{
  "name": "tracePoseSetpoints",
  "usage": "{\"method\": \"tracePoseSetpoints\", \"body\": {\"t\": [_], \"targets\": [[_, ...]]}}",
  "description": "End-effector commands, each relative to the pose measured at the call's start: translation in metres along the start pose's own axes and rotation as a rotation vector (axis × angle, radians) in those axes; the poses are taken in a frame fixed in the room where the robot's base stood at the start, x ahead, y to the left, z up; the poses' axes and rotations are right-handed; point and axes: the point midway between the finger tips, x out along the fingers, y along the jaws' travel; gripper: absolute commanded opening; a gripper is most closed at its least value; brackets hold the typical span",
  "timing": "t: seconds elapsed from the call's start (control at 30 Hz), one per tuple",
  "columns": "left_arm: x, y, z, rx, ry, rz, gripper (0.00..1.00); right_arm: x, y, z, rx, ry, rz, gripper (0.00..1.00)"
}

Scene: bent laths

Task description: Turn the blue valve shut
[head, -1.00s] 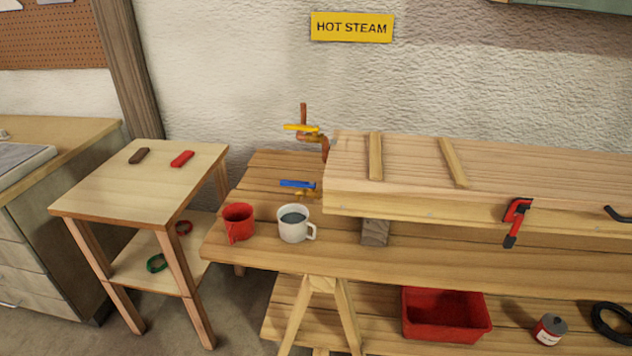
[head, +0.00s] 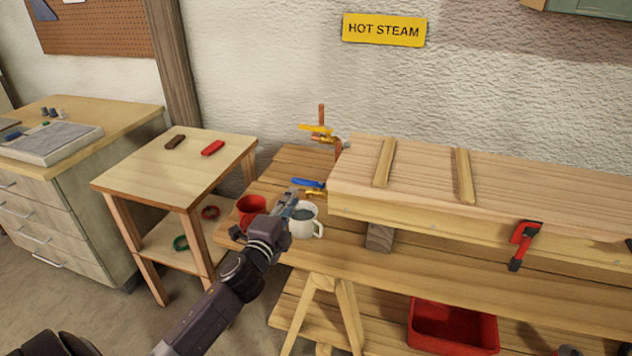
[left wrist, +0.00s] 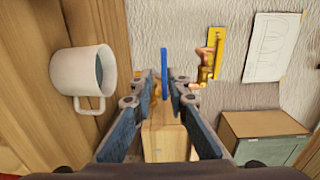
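The blue valve (head: 309,183) has a flat blue lever on a brass body, low at the left end of the long wooden box. In the head view the lever lies roughly level, pointing left. My left gripper (head: 291,200) is just in front of the lever, over the mugs. In the left wrist view the blue lever (left wrist: 164,72) shows edge-on between the tips of my left gripper (left wrist: 163,80). The fingers are open, with room on each side of the lever; I cannot tell whether the tips reach around it. My right gripper is out of view.
A yellow-handled valve (head: 317,130) on a copper pipe is just above. A red mug (head: 251,208) and a white mug (head: 304,222) with dark liquid stand close to my left gripper. The wooden box (head: 345,202) bounds the right side. A HOT STEAM sign (head: 384,30) hangs above.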

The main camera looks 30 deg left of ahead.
Motion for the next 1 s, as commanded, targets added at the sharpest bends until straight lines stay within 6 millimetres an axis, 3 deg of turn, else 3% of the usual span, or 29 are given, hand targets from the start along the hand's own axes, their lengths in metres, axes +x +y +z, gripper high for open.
{"method": "tracePoseSetpoints", "body": {"t": [0.17,0.6,1.0], "targets": [[0.015,-0.007,0.001,0.023,0.008,-0.017,0.14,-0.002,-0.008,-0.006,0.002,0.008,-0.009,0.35],[0.074,-0.006,0.0,0.019,0.007,-0.015,0.14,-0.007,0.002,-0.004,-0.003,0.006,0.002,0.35],[0.081,-0.005,-0.001,0.019,0.008,-0.014,0.14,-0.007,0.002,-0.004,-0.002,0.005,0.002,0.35]]}}
